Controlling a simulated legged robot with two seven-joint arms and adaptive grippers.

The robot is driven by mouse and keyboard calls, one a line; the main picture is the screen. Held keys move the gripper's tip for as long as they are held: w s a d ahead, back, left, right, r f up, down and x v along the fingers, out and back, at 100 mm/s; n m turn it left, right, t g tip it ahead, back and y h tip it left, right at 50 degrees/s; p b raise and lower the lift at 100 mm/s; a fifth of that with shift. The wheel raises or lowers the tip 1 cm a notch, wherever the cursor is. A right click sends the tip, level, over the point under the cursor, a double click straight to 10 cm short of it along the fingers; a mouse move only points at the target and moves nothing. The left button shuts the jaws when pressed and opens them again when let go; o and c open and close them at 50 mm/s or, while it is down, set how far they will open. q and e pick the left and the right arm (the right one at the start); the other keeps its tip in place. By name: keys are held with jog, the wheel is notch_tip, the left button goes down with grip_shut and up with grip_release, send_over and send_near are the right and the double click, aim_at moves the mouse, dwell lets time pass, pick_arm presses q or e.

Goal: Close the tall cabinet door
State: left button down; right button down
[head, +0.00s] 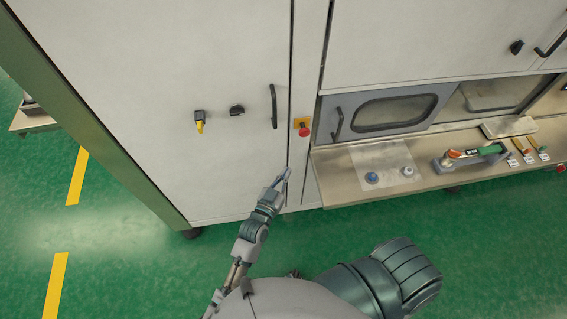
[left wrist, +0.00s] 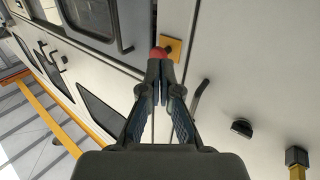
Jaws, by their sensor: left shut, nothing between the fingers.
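The tall cabinet door (head: 180,100) is the large pale panel at the left of the machine in the head view. It has a dark vertical handle (head: 273,106), a black latch and a yellow key lock. It looks flush or nearly flush with the frame, with a thin dark seam along its right edge. My left gripper (head: 284,172) is near the lower part of that seam; contact cannot be told. In the left wrist view its fingers (left wrist: 160,68) are together and empty, with the door handle (left wrist: 200,97) to their right. My right gripper does not show.
A red emergency button on a yellow plate (head: 303,127) sits right of the seam. A metal shelf (head: 340,190) with blue and white knobs and a green-handled tool juts out at the right. A windowed panel (head: 385,112) is above it. Green floor is open at the left.

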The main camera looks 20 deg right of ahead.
pick_arm(q)
jog(key=s, duration=0.3)
jog(key=shift+s+a+r, duration=0.15)
jog(key=shift+s+a, duration=0.2)
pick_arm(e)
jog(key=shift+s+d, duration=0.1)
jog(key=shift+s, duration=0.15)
